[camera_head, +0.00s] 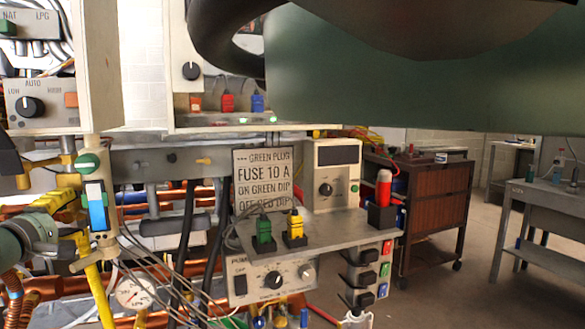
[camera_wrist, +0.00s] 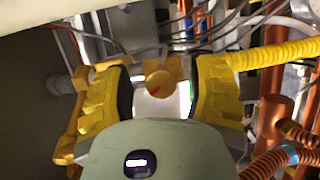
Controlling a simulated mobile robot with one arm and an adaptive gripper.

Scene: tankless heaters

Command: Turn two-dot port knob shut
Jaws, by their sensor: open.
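My gripper (camera_wrist: 160,95) shows in the wrist view with its two yellow fingers spread apart. In the head view my gripper (camera_head: 78,212) is at the left, beside a cream post that carries a green knob (camera_head: 88,163) and a blue and white part (camera_head: 97,205). No dot marks are legible, so I cannot tell which knob is the two-dot port knob.
Copper pipes (camera_wrist: 275,115) and a yellow corrugated hose (camera_wrist: 270,54) crowd the right of the wrist view. A pressure gauge (camera_head: 135,292) and loose cables lie right of the gripper in the head view. A shelf (camera_head: 335,229) with plugs juts out farther right. Open floor lies beyond.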

